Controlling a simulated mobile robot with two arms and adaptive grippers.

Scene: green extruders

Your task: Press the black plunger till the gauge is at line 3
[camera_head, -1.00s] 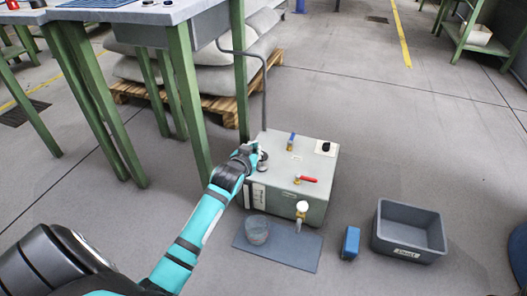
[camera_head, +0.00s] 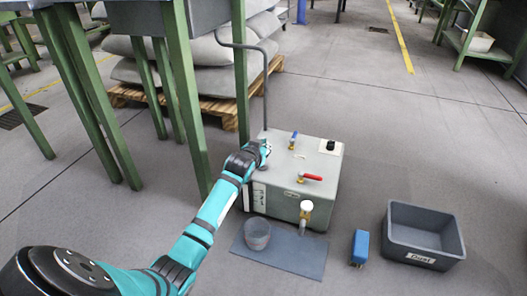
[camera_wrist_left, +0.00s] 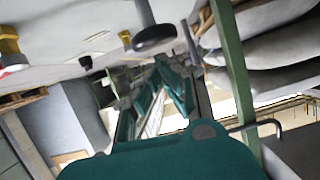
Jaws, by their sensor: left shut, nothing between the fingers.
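A grey-green box (camera_head: 285,180) stands on the floor with levers and knobs on top. In the left wrist view a dark round disc on a rod (camera_wrist_left: 155,38), which looks like the plunger, is close to my left gripper (camera_wrist_left: 160,76). The gripper is shut and empty, with the disc just above it in that picture. In the head view my left gripper (camera_head: 264,150) is over the left rear of the box top and largely covers the plunger. A pale marked strip (camera_head: 259,194) on the box's front may be the gauge; its reading is too small to tell. My right gripper is not in view.
On the box are a blue lever (camera_head: 294,137), a red lever (camera_head: 312,177), and a black knob (camera_head: 331,145). A bent pipe (camera_head: 265,100) rises behind.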

